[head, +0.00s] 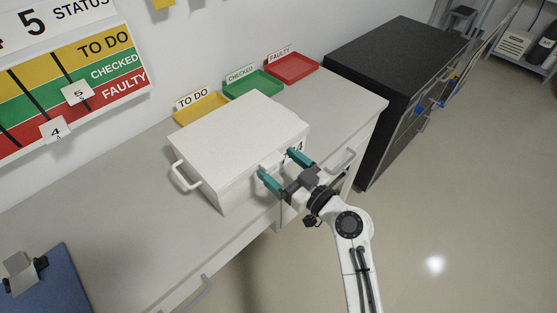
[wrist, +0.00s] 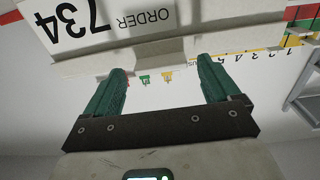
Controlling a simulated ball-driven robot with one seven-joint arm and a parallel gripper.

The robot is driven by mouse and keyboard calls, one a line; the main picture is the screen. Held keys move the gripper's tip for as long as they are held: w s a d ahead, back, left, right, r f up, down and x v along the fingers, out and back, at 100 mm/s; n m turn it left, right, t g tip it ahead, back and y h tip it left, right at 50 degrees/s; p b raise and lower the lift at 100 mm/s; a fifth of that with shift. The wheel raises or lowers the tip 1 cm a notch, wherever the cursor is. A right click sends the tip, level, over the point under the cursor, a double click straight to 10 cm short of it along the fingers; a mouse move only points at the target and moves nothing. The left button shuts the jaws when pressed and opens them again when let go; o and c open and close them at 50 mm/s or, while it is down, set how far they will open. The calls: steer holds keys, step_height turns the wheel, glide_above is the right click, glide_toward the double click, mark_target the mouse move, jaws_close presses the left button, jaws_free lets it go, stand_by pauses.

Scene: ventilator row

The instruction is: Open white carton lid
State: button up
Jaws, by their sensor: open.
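The white carton (head: 240,135) stands on the grey counter with its lid (head: 235,125) down. A white loop handle (head: 180,178) sticks out from its left side. My gripper (head: 277,162) is open at the carton's front face, its two teal fingers pointing at the upper front near the lid's edge. In the wrist view, the fingertips (wrist: 160,66) are apart with nothing gripped between them. The carton's front label (wrist: 110,18) reads ORDER 734 upside down there. Whether the fingers touch the carton I cannot tell.
Yellow (head: 200,108), green (head: 254,84) and red (head: 292,67) trays stand behind the carton along the wall. A dark cabinet (head: 390,60) stands right of the counter. A blue mat (head: 50,285) with a clip-like object lies at the lower left. The counter left of the carton is clear.

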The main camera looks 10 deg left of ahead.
steer(key=shift+w+a, duration=0.35)
steer(key=shift+a, duration=0.2)
steer(key=shift+c, duration=0.4)
